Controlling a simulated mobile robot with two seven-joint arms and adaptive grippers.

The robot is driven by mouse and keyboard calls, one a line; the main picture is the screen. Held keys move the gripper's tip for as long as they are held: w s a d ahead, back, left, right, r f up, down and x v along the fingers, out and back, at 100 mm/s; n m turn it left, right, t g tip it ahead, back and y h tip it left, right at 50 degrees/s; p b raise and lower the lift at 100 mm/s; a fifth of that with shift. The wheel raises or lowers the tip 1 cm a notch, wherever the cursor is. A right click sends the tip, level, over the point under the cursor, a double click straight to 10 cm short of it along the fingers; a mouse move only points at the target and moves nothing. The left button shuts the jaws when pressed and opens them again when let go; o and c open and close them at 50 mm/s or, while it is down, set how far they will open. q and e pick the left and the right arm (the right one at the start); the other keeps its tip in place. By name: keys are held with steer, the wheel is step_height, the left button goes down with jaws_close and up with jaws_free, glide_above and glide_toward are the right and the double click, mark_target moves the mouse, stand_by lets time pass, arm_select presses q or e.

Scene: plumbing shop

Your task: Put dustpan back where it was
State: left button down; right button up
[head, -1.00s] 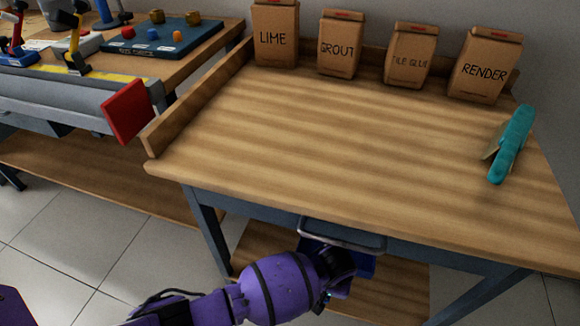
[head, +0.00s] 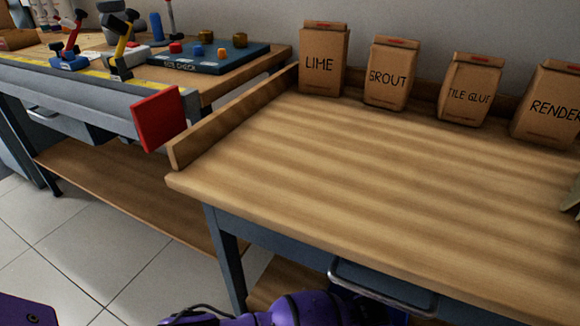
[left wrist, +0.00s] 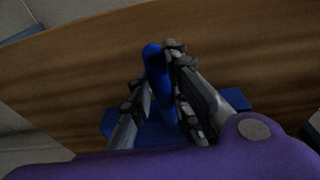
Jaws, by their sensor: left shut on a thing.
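The blue dustpan is in the left wrist view, with its upright handle (left wrist: 155,68) between my left gripper's fingers (left wrist: 160,88). Its wider blue body (left wrist: 235,99) shows below and behind the fingers, partly hidden by them. My left gripper is shut on the handle. In the head view, only my purple left arm shows at the bottom edge, in front of the workbench; the gripper itself is hidden or out of frame there. My right gripper is in neither view.
The wooden workbench (head: 340,180) has a wide clear top and a metal drawer handle (head: 385,288) at its front. Paper bags, including LIME (head: 322,65) and GROUT (head: 390,78), stand along the back. A red plate (head: 160,118) juts from the left bench.

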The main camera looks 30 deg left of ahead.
arm_select(q)
steer(key=c, duration=1.7)
jaws_free()
steer(key=shift+w+d+r, duration=0.1)
steer(key=shift+w, duration=0.1)
steer(key=shift+o, duration=0.2)
steer(key=r+p, duration=0.1)
steer(key=r, duration=0.1)
steer(key=s+r+p, duration=0.1)
steer(key=r+p, duration=0.1)
steer(key=r, duration=0.1)
steer(key=r+p, duration=0.1)
steer(key=r, duration=0.1)
steer(key=shift+s+r, duration=0.15)
steer(key=shift+r, duration=0.25)
steer(key=shift+f, duration=0.15)
